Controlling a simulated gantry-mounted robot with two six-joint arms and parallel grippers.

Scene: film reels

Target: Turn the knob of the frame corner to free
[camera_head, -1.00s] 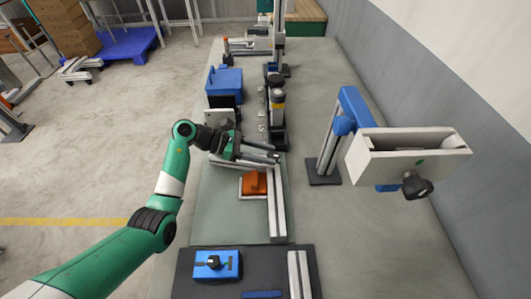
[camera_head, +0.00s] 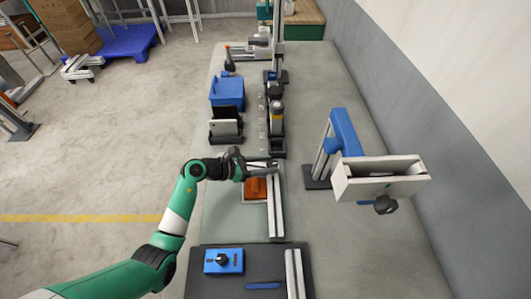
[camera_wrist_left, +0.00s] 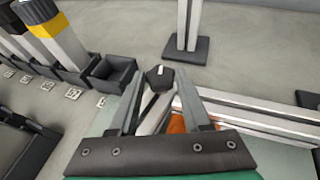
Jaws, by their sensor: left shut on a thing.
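The frame corner (camera_head: 274,215) is a pair of light metal profiles on a pale green mat, with an orange block (camera_head: 255,188) in the angle between them. My left gripper (camera_head: 274,166) is at the far end of the long profile. In the left wrist view a black knob (camera_wrist_left: 158,77) with a white mark sits between the fingertips, and the gripper is shut on it. The profiles (camera_wrist_left: 250,115) run off to the right there. In the head view the knob is hidden by the gripper. My right gripper is not in view.
A blue box with a black knob (camera_head: 222,260) lies on a dark mat in front. A blue stand with a white tray (camera_head: 380,184) stands to the right. Black bins (camera_head: 278,148) and a blue case (camera_head: 227,92) stand behind.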

